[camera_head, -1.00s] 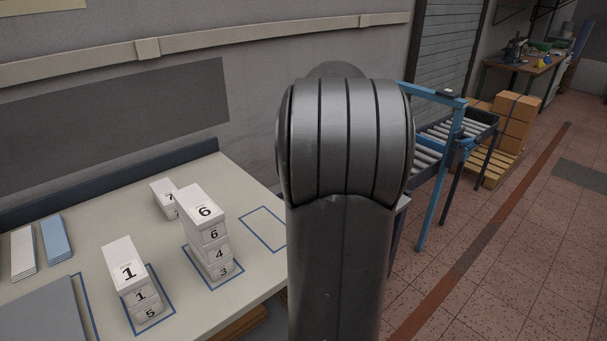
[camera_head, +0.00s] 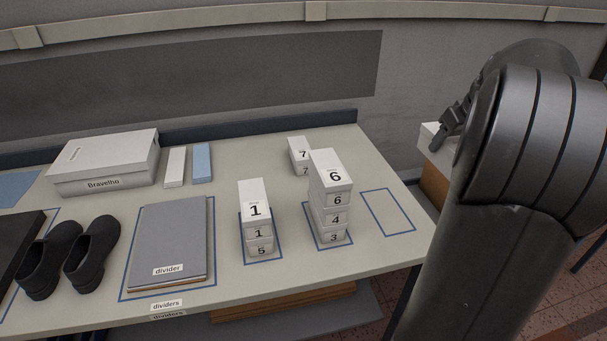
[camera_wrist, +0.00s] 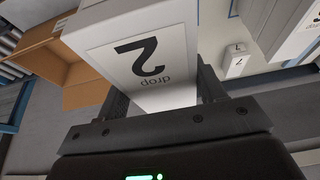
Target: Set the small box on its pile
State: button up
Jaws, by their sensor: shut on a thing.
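My gripper (camera_head: 447,135) is shut on a white small box marked 2 and "drop" (camera_wrist: 135,58) in the wrist view. In the head view the held box (camera_head: 429,136) shows past the table's right end, partly hidden by my arm. On the table, a pile of small boxes (camera_head: 254,216) shows 1 over 5 inside a blue outline. To its right a taller pile (camera_head: 333,196) shows 6, 4 and 3 from the top, inside another outline. An empty blue outline (camera_head: 388,212) lies to the right of that. A box marked 7 (camera_head: 299,154) stands behind the piles.
A grey divider stack (camera_head: 168,245), black shoes (camera_head: 90,255), a Bravelho box (camera_head: 105,165) and white and blue blocks (camera_head: 202,162) occupy the left. The wall stands behind. An open cardboard box (camera_wrist: 35,55) shows left in the wrist view.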

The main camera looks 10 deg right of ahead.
jog(key=w+a, duration=0.3)
jog(key=a, duration=0.5)
jog(key=w+a, duration=0.3)
jog(key=a, duration=0.5)
send_over(253, 198)
notch_tip(253, 198, down, 6)
jog(key=shift+f, duration=2.1)
jog(key=shift+f, duration=0.15)
jog(key=o, duration=1.1)
